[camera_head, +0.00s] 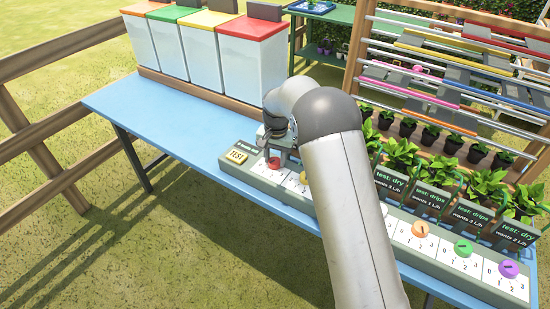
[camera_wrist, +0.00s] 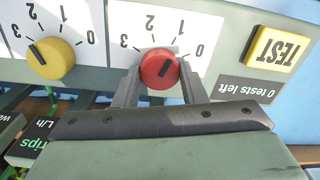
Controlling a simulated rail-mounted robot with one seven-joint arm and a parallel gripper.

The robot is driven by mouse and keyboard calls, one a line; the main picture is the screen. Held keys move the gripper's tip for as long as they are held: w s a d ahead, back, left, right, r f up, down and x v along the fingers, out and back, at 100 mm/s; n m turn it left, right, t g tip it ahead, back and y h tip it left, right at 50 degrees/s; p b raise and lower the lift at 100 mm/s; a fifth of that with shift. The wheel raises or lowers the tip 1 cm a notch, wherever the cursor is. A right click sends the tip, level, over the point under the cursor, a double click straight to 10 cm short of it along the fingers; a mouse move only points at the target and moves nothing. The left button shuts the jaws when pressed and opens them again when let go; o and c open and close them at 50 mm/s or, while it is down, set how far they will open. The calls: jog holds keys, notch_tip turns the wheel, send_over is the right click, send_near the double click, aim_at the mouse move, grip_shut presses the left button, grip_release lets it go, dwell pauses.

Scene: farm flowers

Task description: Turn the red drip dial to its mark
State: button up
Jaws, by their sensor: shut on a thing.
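The red drip dial (camera_wrist: 159,68) is a round knob on a white plate numbered 0 to 3, upside down in the wrist view. My gripper (camera_wrist: 158,85) is shut on it, one finger at each side. In the head view the red dial (camera_head: 274,163) shows at the left end of the control strip, below my gripper (camera_head: 277,152), and is partly covered.
A yellow TEST button (camera_head: 236,156) is left of the dial; a label reads "0 tests left". A yellow dial (camera_wrist: 50,58) is beside the red one. Orange (camera_head: 420,229), green and purple dials follow. Potted plants and signs stand behind the strip. Lidded bins (camera_head: 250,55) stand at the back.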

aim_at(277, 160)
jog(key=shift+r, duration=0.1)
jog(key=o, duration=1)
jog(key=r, duration=1.7)
jog(key=shift+d+r+b, duration=0.15)
jog(key=shift+d+b, duration=0.05)
jog(key=shift+b, duration=0.15)
